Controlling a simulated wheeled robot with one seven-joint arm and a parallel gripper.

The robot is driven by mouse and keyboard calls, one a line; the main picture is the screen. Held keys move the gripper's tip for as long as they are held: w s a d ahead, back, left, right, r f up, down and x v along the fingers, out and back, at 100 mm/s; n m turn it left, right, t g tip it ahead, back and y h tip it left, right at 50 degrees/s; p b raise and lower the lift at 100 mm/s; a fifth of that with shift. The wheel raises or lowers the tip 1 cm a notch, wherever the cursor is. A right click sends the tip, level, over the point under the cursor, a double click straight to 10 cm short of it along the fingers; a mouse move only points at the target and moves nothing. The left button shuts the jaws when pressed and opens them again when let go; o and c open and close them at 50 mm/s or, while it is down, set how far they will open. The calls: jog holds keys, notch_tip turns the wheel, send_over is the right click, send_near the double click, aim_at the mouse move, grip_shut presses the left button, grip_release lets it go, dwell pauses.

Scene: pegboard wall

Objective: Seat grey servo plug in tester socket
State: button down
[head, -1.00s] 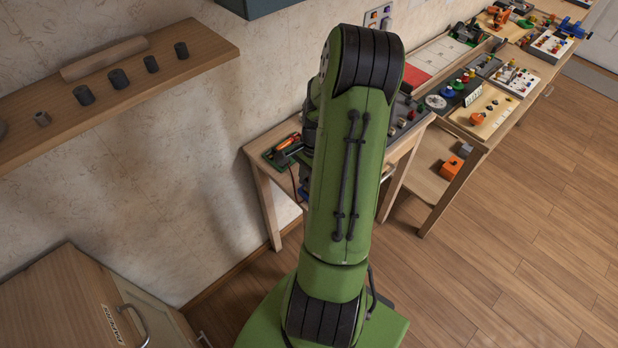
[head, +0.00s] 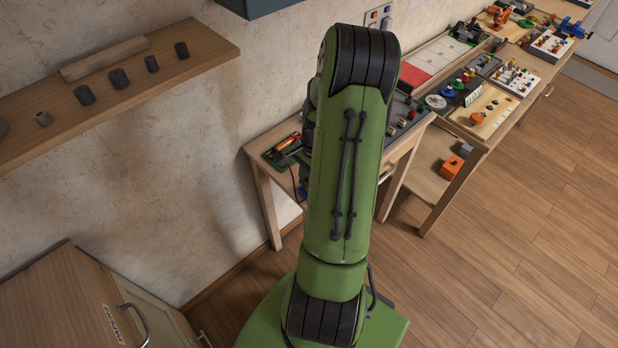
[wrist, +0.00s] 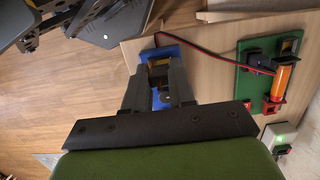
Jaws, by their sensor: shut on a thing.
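In the wrist view my gripper (wrist: 160,78) is shut, its two dark fingers closed on a small piece that is mostly hidden between the tips. I take it to be the grey servo plug, but its pins and tilt cannot be made out. A blue block with orange-yellow parts (wrist: 166,50) lies at the fingertips. Whether the plug is inside a socket there cannot be told. A red and black cable (wrist: 205,37) runs from beside the fingertips to a green board (wrist: 243,80). In the head view my green arm hides the gripper and plug.
The green board carries an orange cylinder (wrist: 287,82) and dark clips. A white box with a lit green lamp (wrist: 284,138) stands at its lower right. In the head view, benches with boards and a red-and-white panel (head: 437,62) run to the right. A wall shelf (head: 130,88) is at left.

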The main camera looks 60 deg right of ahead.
aim_at(307, 181)
jog(key=shift+f+b, duration=0.45)
jog(key=shift+f, duration=0.2)
jog(key=c, duration=0.9)
grip_release()
jog(key=shift+o, duration=0.2)
jog(key=shift+r+p, duration=2.25)
jog(key=shift+r, duration=0.35)
jog(key=shift+f, duration=0.1)
